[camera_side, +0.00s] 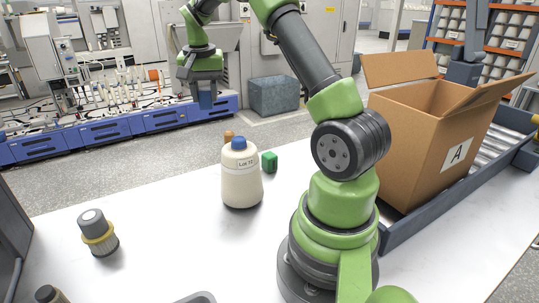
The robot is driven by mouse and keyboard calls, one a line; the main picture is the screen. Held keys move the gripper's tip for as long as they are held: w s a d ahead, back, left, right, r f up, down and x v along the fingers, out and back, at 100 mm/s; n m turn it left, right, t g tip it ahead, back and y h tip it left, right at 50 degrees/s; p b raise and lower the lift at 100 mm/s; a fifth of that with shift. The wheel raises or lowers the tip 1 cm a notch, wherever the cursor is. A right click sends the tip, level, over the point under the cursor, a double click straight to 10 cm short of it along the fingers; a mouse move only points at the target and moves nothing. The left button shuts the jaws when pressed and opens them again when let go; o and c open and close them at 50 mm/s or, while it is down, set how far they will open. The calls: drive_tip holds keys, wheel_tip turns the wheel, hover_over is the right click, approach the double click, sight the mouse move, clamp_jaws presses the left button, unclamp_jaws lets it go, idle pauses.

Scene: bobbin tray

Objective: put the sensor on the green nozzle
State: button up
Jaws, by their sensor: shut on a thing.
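No sensor can be made out for certain. A small green block-like piece (269,162) stands on the white table, just right of and behind a cream bottle; I cannot tell whether it is the green nozzle. A grey cylinder with a yellow band (98,233) stands at the left of the table. Part of another dark cylinder (50,294) shows at the bottom left edge.
The cream bottle (242,180) with a blue cap stands mid-table, with a small orange thing (229,136) behind it. An open cardboard box (421,150) marked A sits on a roller conveyor at right. A grey tray rim (196,297) shows at the bottom. The left-middle table is clear.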

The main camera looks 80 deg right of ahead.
drive_tip(key=s+d+m+g, duration=0.1)
drive_tip(key=s+d+m, duration=0.3)
drive_tip(key=s+m, duration=0.3)
drive_tip(key=s+d+m+g, duration=0.1)
drive_tip(key=s+d+m, duration=0.3)
drive_tip(key=s+m, duration=0.2)
hover_over(271, 154)
drive_tip(key=f, duration=1)
drive_tip(key=shift+w+a+f, duration=0.15)
drive_tip(key=shift+a+f, duration=0.05)
drive_tip(key=shift+f, duration=2.3)
drive_tip(key=shift+f, duration=0.15)
drive_tip(key=o, duration=0.9)
